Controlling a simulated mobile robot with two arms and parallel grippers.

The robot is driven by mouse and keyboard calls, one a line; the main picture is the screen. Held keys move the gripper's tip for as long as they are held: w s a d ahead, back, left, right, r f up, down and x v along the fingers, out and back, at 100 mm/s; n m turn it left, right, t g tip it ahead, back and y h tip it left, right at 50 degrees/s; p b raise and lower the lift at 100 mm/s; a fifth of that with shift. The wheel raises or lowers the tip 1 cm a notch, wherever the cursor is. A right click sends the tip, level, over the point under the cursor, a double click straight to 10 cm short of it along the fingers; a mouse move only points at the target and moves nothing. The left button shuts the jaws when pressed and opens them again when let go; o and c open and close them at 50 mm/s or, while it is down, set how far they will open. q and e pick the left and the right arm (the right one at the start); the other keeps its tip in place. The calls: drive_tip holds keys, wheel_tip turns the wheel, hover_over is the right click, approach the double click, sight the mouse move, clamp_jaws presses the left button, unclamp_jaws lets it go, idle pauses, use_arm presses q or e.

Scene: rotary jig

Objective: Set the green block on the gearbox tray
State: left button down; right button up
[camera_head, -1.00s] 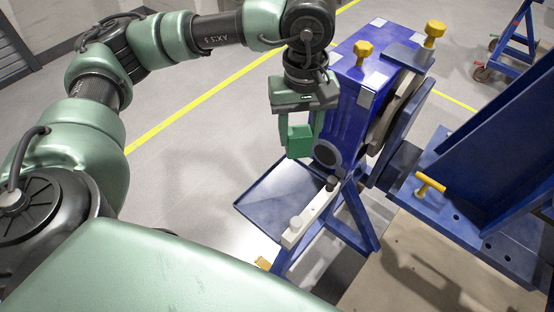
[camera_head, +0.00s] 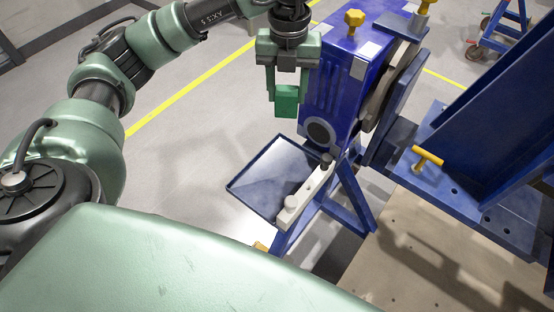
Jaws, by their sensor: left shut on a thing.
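The green block (camera_head: 287,100) is held between the fingers of my left gripper (camera_head: 287,92), which points down. The block hangs in the air, above and behind the tray in the picture, and does not touch it. The gearbox tray (camera_head: 262,182) is a flat, dark-rimmed blue tray with a bare grey surface, low beside the blue gearbox housing. My right gripper is not in view.
The blue gearbox housing (camera_head: 337,85) stands just right of the left gripper, with a yellow knob (camera_head: 354,19) on top. A white bar (camera_head: 308,192) runs along the tray's right side. A blue fixture with a yellow T-handle (camera_head: 428,158) stands at right.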

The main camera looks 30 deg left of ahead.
use_arm(q)
drive_tip(key=n, duration=0.4)
drive_tip(key=a+n, duration=0.1)
drive_tip(key=n, duration=0.1)
drive_tip(key=shift+w+f, duration=0.35)
drive_tip(key=shift+f+n, duration=0.2)
drive_tip(key=shift+n, duration=0.2)
drive_tip(key=p, duration=0.3)
hover_over(282, 160)
wheel_tip(282, 160, down, 19)
drive_tip(key=shift+f, duration=0.3)
drive_tip(key=shift+f, duration=0.2)
drive_tip(key=c, duration=0.7)
unclamp_jaws()
drive_tip(key=shift+r, duration=0.1)
drive_tip(key=shift+r, duration=0.1)
